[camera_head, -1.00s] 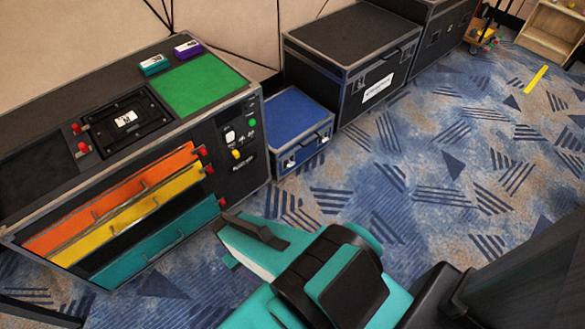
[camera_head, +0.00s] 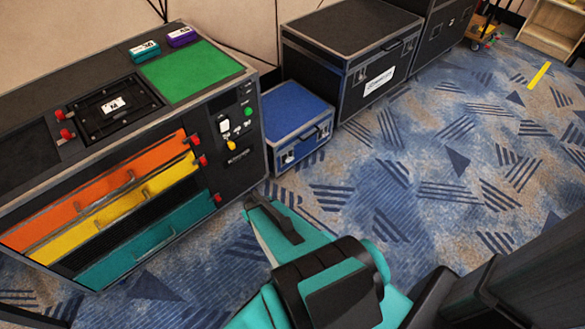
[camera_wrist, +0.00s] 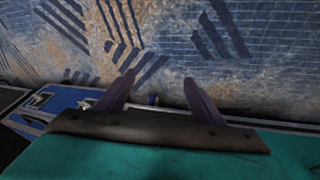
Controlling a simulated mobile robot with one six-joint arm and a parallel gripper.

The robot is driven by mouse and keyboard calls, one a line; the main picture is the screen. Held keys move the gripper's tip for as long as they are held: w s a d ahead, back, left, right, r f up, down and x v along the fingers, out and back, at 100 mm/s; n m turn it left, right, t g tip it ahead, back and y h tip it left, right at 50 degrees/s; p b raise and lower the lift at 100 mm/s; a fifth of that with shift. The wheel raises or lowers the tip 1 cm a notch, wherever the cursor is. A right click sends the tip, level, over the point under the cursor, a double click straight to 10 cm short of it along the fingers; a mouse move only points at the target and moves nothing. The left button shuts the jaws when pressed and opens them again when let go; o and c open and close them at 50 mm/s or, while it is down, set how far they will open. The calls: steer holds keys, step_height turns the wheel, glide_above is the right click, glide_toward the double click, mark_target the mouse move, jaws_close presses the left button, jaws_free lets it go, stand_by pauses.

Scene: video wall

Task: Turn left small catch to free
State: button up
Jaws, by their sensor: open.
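My gripper (camera_head: 254,208) is teal with dark fingers. It is open and empty over the carpet, in front of the small blue-topped case, and apart from it. In the wrist view the two fingers (camera_wrist: 160,93) stand spread, with carpet beyond them. The small blue case (camera_head: 296,110) stands on the floor right of the black cabinet. A small pale left catch (camera_head: 288,158) shows low on its front, and another catch (camera_head: 322,134) shows to the right. Whether either is turned is too small to tell. Part of the case shows at left in the wrist view (camera_wrist: 62,99).
The black cabinet (camera_head: 243,165) has orange, yellow and teal drawers with red catches (camera_head: 195,139), and a green mat (camera_head: 190,72) on top. A large black case (camera_head: 350,35) stands behind and right of the blue case. Carpet ahead and right is clear.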

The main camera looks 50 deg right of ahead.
steer(key=w+d+f+t+h+b, duration=0.1)
steer(key=w+d+f+t+b, duration=0.15)
steer(key=d, duration=0.35)
steer(key=w+d+f+t+h+b, duration=0.1)
steer(key=w+d+f+t+b, duration=0.1)
steer(key=w+d, duration=0.3)
steer(key=t+b, duration=0.8)
steer(key=b, duration=0.2)
glide_toward(289, 159)
steer(key=s+d+f+n+t+y+b, duration=0.2)
steer(key=s+t+y+b, duration=0.1)
steer(key=s, duration=0.4)
steer(key=shift+y+b, duration=0.5)
steer(key=shift+b, duration=0.45)
steer(key=shift+d, duration=0.1)
steer(key=w+b, duration=0.3)
steer(key=w, duration=1)
steer(key=shift+w+d+b, duration=0.35)
steer(key=shift+d, duration=0.1)
